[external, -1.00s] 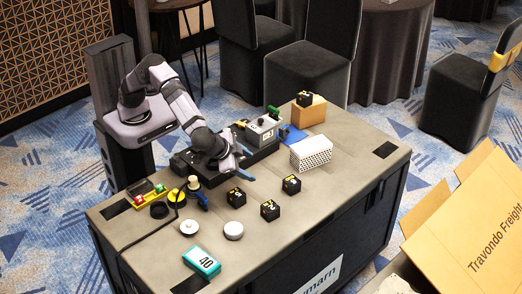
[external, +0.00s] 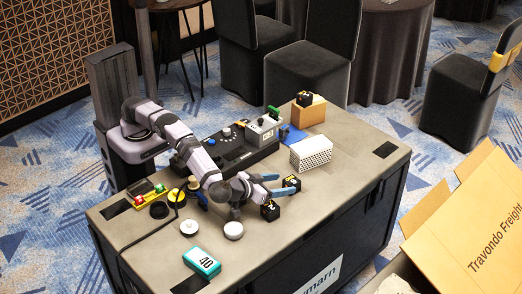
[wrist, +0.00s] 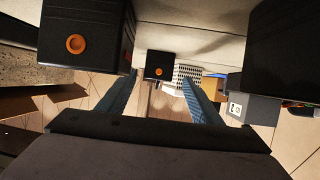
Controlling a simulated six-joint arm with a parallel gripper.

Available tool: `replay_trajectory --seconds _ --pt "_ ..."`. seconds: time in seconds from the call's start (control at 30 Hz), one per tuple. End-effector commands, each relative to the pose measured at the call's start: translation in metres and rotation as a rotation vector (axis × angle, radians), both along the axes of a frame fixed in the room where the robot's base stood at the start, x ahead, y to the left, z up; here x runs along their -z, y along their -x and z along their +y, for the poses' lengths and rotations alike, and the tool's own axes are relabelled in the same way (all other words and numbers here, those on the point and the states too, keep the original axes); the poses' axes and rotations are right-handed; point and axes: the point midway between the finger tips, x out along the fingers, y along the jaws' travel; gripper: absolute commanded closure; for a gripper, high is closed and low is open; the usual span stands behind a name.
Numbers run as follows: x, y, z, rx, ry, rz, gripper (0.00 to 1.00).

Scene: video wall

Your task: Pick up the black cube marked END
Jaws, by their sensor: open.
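Several small black cubes with yellow marks are on the table; I cannot read END on any. One black cube (external: 292,181) is just ahead of my gripper (external: 284,184), near the fingertips. Another black cube (external: 270,211) sits in front of the fingers, toward the table's front edge. A third cube beside the wrist is hidden by my arm. In the wrist view my open gripper (wrist: 160,80) has a black cube with an orange dot (wrist: 159,64) beyond and between its fingers. Larger black cubes fill the left (wrist: 85,38) and right (wrist: 289,50). Nothing is held.
A white perforated block (external: 311,153) stands beyond the fingers. A black cube (external: 305,99) sits on a wooden box (external: 308,112). A control panel (external: 238,149) and grey box (external: 263,130) line the back. White discs (external: 233,230) and a teal box (external: 202,262) are at front left.

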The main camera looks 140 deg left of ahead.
Motion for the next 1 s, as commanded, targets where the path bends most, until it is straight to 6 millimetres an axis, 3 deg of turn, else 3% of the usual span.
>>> replay_trajectory --seconds 0.33,0.7,0.97,1.0 --pt "0.005 -0.002 0.012 -0.001 0.001 0.001 0.41" --pt "0.019 -0.007 0.051 0.000 0.002 0.001 0.41" --pt "0.021 -0.008 0.053 0.002 0.001 0.002 0.41" --pt "0.021 -0.008 0.053 0.002 0.002 0.002 0.45"
